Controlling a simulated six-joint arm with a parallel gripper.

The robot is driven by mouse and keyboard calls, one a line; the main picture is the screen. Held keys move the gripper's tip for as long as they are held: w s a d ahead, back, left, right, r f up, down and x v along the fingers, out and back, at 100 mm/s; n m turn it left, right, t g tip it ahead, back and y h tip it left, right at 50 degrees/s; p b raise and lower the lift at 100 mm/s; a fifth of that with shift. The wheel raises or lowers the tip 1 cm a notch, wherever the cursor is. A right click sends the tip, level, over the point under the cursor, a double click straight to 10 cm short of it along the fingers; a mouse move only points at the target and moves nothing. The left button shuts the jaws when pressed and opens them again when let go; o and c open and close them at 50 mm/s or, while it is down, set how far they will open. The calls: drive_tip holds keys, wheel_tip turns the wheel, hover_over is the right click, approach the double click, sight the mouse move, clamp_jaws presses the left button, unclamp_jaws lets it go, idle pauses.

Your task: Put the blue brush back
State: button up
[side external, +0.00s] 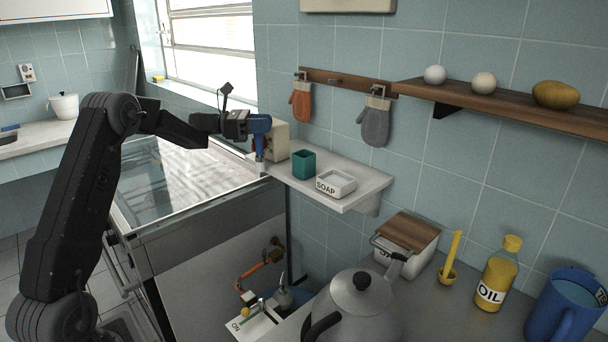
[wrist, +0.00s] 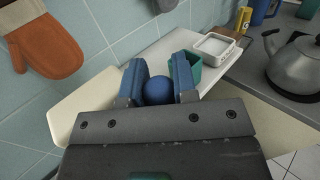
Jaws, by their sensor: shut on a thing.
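My gripper (wrist: 158,72) is shut on a blue rounded thing (wrist: 158,92), which I take to be the blue brush; only its round end shows between the two blue fingers in the wrist view. In the side view my gripper (side external: 260,148) is above the left end of the white wall shelf (side external: 362,192), and the brush cannot be made out clearly. A teal cup (side external: 304,164) stands on the shelf to the right of my gripper. It also shows just beyond the right finger in the wrist view (wrist: 197,72), partly hidden.
A white soap dish (side external: 336,184) stands right of the cup. A cream box (side external: 273,138) is behind my gripper. Orange (side external: 301,102) and grey (side external: 375,125) mitts hang above the shelf. A kettle (side external: 358,306) and an oil bottle (side external: 498,275) stand on the counter below.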

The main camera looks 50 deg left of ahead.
drive_tip(key=w+d+r+m+g+h, duration=0.25)
drive_tip(key=w+d+r, duration=0.45)
drive_tip(key=d+r, duration=0.35)
wheel_tip(320, 180, down, 10)
drive_tip(key=shift+s+d, duration=0.2)
drive_tip(key=shift+d, duration=0.05)
drive_tip(key=o, duration=0.9)
